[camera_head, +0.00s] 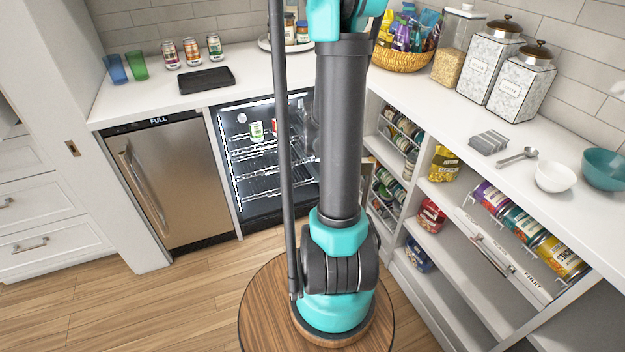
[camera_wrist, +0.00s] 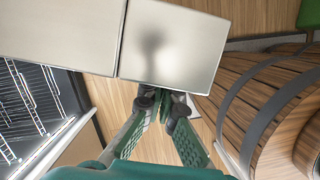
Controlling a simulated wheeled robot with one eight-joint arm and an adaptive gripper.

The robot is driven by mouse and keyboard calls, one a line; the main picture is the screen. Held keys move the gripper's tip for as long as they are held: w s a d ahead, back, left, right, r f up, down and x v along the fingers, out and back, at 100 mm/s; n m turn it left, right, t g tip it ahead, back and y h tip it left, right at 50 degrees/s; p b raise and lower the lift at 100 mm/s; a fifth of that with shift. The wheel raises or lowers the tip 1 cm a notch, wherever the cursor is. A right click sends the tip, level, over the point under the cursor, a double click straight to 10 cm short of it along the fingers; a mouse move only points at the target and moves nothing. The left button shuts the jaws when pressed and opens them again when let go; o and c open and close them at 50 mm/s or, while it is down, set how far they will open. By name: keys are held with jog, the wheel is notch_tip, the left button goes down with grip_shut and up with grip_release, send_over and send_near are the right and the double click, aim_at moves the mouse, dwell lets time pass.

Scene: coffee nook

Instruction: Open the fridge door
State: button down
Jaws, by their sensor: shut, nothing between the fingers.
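The fridge (camera_head: 262,190) is the black, lit unit under the back counter, with wire racks and a few cans inside. My arm covers its right side in the head view, so I cannot tell clearly how its door stands. Racks of the fridge (camera_wrist: 28,100) also show at the left of the wrist view. My gripper (camera_wrist: 163,101) is shut and empty in the wrist view, with its fingertips close to a pale metallic panel (camera_wrist: 172,45). I cannot tell whether they touch it. The gripper is not visible in the head view.
A steel-fronted appliance (camera_head: 172,185) with a vertical bar handle stands left of the fridge. Open shelves (camera_head: 450,215) with cans and packets run along the right. Canisters, bowls and a black tray (camera_head: 206,79) sit on the counters. Wood floor is clear at the front left.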

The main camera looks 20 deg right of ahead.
jog(key=s+d+n, duration=0.1)
jog(key=s+d, duration=0.1)
jog(key=d, duration=0.7)
jog(key=s+d+n, duration=0.1)
jog(key=s+d, duration=0.2)
jog(key=d, duration=0.6)
jog(key=shift+s+d+n+t, duration=0.25)
jog(key=shift+d+n+t, duration=0.05)
jog(key=shift+d+n, duration=0.1)
jog(key=shift+a, duration=0.1)
